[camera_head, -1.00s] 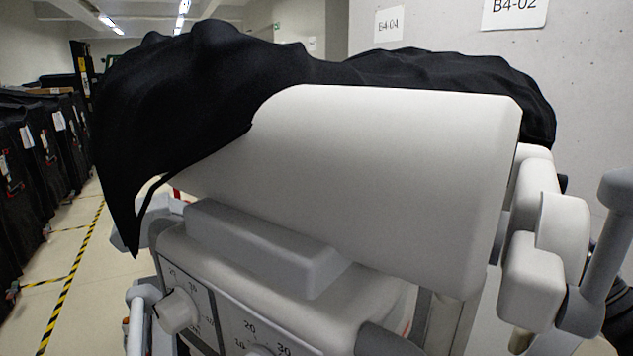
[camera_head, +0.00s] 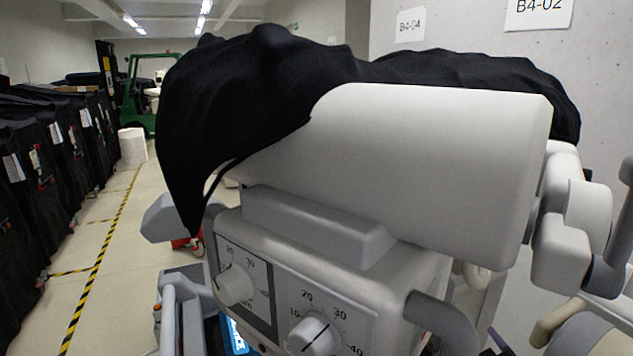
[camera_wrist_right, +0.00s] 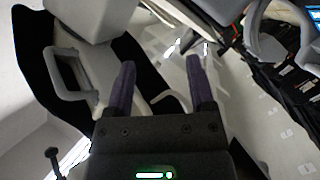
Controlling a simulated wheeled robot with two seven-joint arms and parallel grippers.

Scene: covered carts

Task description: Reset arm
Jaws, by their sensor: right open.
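My right gripper (camera_wrist_right: 160,82) shows in the right wrist view with its two dark fingers apart. It is open, with nothing between the fingers. In that view a white machine body with a grey handle (camera_wrist_right: 75,85) lies beyond the fingers to the left. A large white machine (camera_head: 420,170) with dials fills the middle, partly covered by a black cloth (camera_head: 250,90).
A row of black-covered carts (camera_head: 60,150) stands at the left. A yellow-black floor stripe (camera_head: 105,255) runs along the open aisle. A green forklift (camera_head: 140,95) and a white cylinder (camera_head: 132,146) are at the back. A grey wall (camera_head: 460,30) stands behind the machine.

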